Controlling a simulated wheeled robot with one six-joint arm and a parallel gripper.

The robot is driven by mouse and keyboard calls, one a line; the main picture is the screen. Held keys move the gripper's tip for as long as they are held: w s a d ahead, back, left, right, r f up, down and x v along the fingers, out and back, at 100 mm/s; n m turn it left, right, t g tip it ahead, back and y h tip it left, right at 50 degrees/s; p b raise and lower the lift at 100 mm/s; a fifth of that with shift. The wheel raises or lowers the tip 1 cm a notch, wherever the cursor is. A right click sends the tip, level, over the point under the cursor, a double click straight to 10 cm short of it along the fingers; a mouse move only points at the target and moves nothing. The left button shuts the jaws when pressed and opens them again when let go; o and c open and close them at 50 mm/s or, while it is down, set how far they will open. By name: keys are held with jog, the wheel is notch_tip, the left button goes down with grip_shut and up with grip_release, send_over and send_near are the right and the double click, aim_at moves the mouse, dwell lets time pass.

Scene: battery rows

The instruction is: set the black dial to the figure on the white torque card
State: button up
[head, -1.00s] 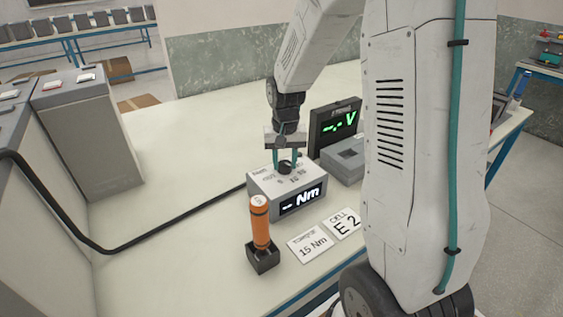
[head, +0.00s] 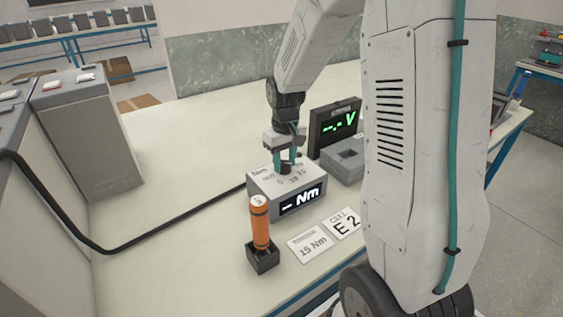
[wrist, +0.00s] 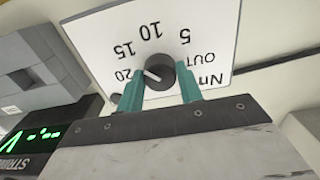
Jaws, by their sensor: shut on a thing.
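The black dial (head: 285,169) is on top of the grey torque box (head: 262,187); it also shows in the wrist view (wrist: 160,71). My gripper (head: 287,164) is over the box, its teal fingers at either side of the dial and shut on it. In the wrist view the dial's white mark points to the side of the figures 20 and 15; exactly which it meets I cannot tell. The box's display (head: 300,199) reads "- Nm". The white torque card (head: 310,244) reads 15 Nm and lies flat in front.
An orange-handled tool (head: 260,224) stands in a black holder (head: 263,259) left of the cards. A card marked CELL E 2 (head: 344,225) lies beside the torque card. A voltage display (head: 335,128) stands behind the box. A black cable (head: 170,228) crosses the bench.

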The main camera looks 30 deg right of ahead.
aim_at(285, 162)
jog(key=shift+w, duration=0.1)
jog(key=o, duration=1)
notch_tip(285, 162, up, 8)
jog(key=shift+f, duration=0.1)
jog(key=s+a+r, duration=0.3)
jog(key=s+a, duration=0.1)
jog(key=s, duration=0.4)
jog(key=s+a+r+t, duration=0.1)
jog(key=s+a+r, duration=0.2)
jog(key=s, duration=0.6)
jog(key=s+a+r, duration=0.3)
jog(key=s+a, duration=0.1)
jog(key=s, duration=0.4)
jog(key=shift+s+a, duration=0.4)
